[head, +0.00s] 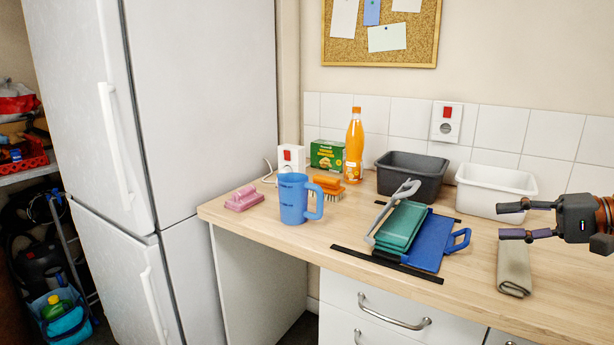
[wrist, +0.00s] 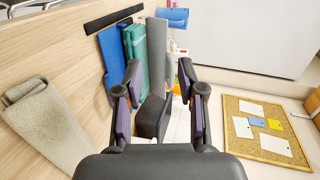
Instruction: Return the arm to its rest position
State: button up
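My gripper (head: 505,221) reaches in from the right edge in the head view, above the wooden counter (head: 470,262). Its two fingers are apart with nothing between them. It hovers in front of the white tub (head: 495,188) and above the folded beige cloth (head: 514,270). In the wrist view, my gripper (wrist: 160,92) also shows spread fingers; the dark grey tub (wrist: 152,118) appears beyond them, not held. Most of my arm is out of view.
A blue dustpan-like item (head: 437,240) and green pads (head: 402,226) lie between black strips. A blue mug (head: 294,200), orange brush (head: 328,185), pink item (head: 243,198), orange bottle (head: 354,147) and green box (head: 326,154) stand left. A fridge (head: 205,90) is at left.

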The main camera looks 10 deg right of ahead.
jog(key=a+f+n+g, duration=0.2)
jog(key=a+n+g, duration=0.15)
jog(key=a, duration=1.15)
jog(key=s+a+f+n+g+h, duration=0.2)
jog(key=s+a+f+g+h, duration=0.35)
jog(key=a, duration=0.55)
jog(key=s+d+f+n+g+h, duration=0.25)
jog(key=s+f+h, duration=0.35)
jog(key=s+f, duration=1.3)
notch_tip(320, 180, up, 19)
jog(key=m+t+p, duration=0.1)
jog(key=p, duration=1.6)
jog(key=shift+a+f, duration=0.15)
